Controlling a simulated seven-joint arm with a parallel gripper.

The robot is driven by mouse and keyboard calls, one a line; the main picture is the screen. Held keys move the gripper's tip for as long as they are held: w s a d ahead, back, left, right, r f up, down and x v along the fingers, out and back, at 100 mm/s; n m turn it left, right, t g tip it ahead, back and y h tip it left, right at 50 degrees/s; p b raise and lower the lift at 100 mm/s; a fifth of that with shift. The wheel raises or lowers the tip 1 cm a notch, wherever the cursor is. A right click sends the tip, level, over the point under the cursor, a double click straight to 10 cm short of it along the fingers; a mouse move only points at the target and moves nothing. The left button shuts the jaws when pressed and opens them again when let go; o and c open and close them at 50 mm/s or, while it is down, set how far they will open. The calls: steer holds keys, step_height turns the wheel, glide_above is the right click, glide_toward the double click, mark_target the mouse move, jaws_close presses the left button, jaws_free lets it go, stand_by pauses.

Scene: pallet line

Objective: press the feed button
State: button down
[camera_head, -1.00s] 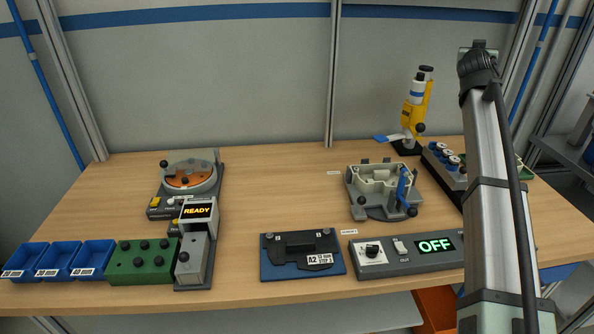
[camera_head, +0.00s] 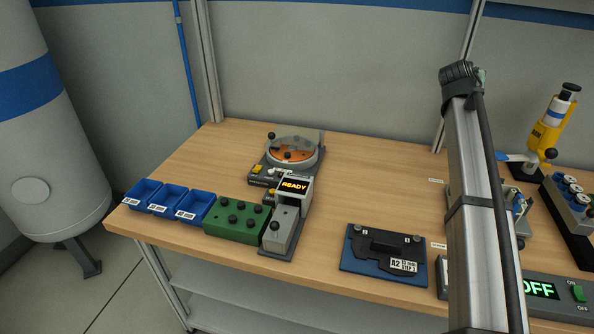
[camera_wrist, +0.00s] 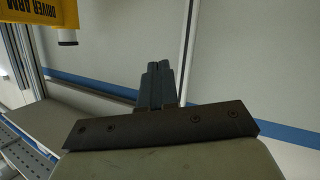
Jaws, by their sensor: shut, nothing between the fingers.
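A feeder unit with a lit READY display (camera_head: 293,187) stands left of the middle of the bench in the head view. Behind is a round dish (camera_head: 292,151) with an orange inside. No label reading feed is legible, so I cannot tell which part is the feed button. My gripper (camera_wrist: 160,72) shows in the wrist view, its fingers together and empty, with wall behind them. It is away from the feeder unit; the head view shows only my arm.
Blue bins (camera_head: 168,199) and a green block (camera_head: 236,220) with black knobs stand left of the feeder. A blue fixture plate (camera_head: 353,262) lies to its right. A control box reading OFF (camera_head: 540,288) is at lower right. A yellow driver (camera_head: 552,125) stands far right.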

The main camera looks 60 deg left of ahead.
steer(key=s+a+f+n+g, duration=0.2)
steer(key=s+a+f, duration=0.2)
steer(key=s+a, duration=0.55)
steer(key=n+g, duration=0.4)
steer(key=n, duration=0.1)
glide_above(269, 172)
step_height(269, 172, down, 13)
steer(key=shift+f+h, duration=0.2)
steer(key=shift+h, duration=0.2)
steer(key=shift+f, duration=0.1)
steer(key=shift+f, duration=4.3)
steer(key=shift+f, duration=0.15)
steer(key=shift+f, duration=0.25)
